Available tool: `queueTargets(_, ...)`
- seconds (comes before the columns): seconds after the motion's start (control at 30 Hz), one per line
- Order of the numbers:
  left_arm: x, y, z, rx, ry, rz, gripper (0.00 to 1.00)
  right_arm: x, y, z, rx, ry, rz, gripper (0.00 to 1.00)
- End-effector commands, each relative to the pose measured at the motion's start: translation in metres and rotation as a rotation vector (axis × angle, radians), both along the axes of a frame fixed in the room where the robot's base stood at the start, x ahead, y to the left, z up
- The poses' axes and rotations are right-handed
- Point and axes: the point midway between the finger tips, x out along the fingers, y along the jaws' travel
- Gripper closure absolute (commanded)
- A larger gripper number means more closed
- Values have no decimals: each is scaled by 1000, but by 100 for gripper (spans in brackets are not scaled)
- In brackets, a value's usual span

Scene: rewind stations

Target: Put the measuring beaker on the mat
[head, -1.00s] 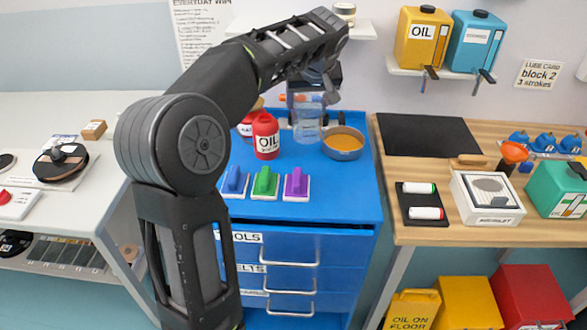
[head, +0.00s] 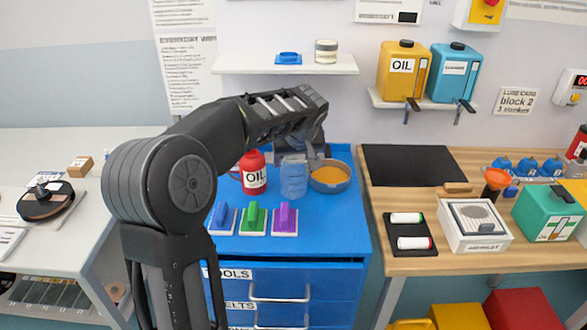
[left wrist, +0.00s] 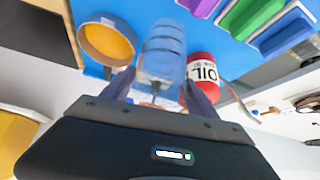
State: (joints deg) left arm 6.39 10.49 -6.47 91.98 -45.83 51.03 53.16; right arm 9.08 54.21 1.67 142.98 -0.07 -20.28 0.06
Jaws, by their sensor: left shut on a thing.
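The measuring beaker (head: 293,178) is clear, bluish and see-through, and stands upright between the red oil can and the bowl at the blue cart top. My left gripper (head: 301,160) is shut on it, reaching in from behind, with its fingers partly hidden in the head view. In the left wrist view the beaker (left wrist: 161,55) sits between the two fingers (left wrist: 158,88). I cannot tell whether its base touches the cart. The black mat (head: 412,165) lies flat and bare on the wooden bench to the right. My right gripper is not in view.
A red oil can (head: 253,174) stands close left of the beaker, and a bowl of amber liquid (head: 331,177) close right. Blue, green and purple-handled blocks (head: 254,219) lie in front. A wooden block (head: 458,188) and a dark tray with white rolls (head: 410,233) are near the mat.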

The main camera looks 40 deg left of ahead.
Motion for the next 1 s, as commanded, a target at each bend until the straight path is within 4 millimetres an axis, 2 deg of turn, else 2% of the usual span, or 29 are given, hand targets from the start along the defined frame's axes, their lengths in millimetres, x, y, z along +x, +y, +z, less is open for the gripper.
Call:
queueTargets(0.2,-1,0,-29,-1,2,0,93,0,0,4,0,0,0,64)
queueTargets(0.63,0,0,-36,0,0,0,93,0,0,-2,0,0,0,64)
queueTargets(0.67,0,0,-35,0,0,0,31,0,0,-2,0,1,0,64)
queueTargets(0.9,0,0,-34,0,0,0,11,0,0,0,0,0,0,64)
queueTargets(1.0,0,0,-34,-1,1,0,10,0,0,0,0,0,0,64)
